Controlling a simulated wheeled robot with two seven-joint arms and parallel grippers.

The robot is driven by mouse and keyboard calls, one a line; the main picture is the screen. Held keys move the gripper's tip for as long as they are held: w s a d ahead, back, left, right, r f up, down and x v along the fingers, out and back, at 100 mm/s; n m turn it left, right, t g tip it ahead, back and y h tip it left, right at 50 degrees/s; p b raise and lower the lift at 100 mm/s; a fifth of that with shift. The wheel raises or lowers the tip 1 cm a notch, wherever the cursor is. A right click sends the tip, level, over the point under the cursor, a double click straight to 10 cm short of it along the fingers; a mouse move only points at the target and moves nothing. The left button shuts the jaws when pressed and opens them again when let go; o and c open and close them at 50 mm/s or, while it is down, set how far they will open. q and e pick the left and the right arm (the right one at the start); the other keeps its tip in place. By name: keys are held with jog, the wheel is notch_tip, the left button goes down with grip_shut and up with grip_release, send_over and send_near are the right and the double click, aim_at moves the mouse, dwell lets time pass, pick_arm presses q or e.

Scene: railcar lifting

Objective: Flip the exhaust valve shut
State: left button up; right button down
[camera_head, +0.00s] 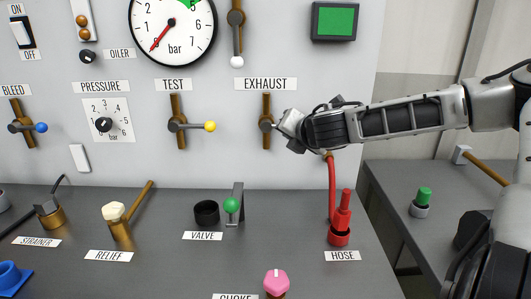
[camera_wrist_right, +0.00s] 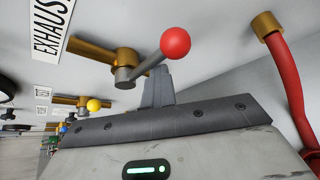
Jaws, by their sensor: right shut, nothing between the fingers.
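The exhaust valve (camera_head: 266,120) is on the grey panel under its EXHAUST label, a vertical brass pipe with a grey hub. In the right wrist view its brass pipe (camera_wrist_right: 95,52) shows, and its grey lever ends in a red ball (camera_wrist_right: 175,42). The lever sticks out across the pipe; in the head view my gripper hides it. My right gripper (camera_head: 285,124) is shut and empty, just right of the hub. Its fingertips (camera_wrist_right: 157,80) show close beside the lever; I cannot tell whether they touch. My left gripper is not in view.
The test valve (camera_head: 180,125) with a yellow ball is to the left. A red hose (camera_head: 332,185) hangs from a brass fitting below my right wrist. The pressure gauge (camera_head: 172,25) and a green screen (camera_head: 334,21) are above. The grey bench (camera_head: 290,220) lies below.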

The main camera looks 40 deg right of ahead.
notch_tip(320, 180, down, 5)
jog(key=b, duration=0.4)
pick_arm(q)
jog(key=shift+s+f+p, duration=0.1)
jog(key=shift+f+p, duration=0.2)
jog(key=shift+p, duration=0.95)
pick_arm(e)
jog(key=s+a+r, duration=0.6)
jog(key=s, duration=0.1)
jog(key=shift+a, duration=0.15)
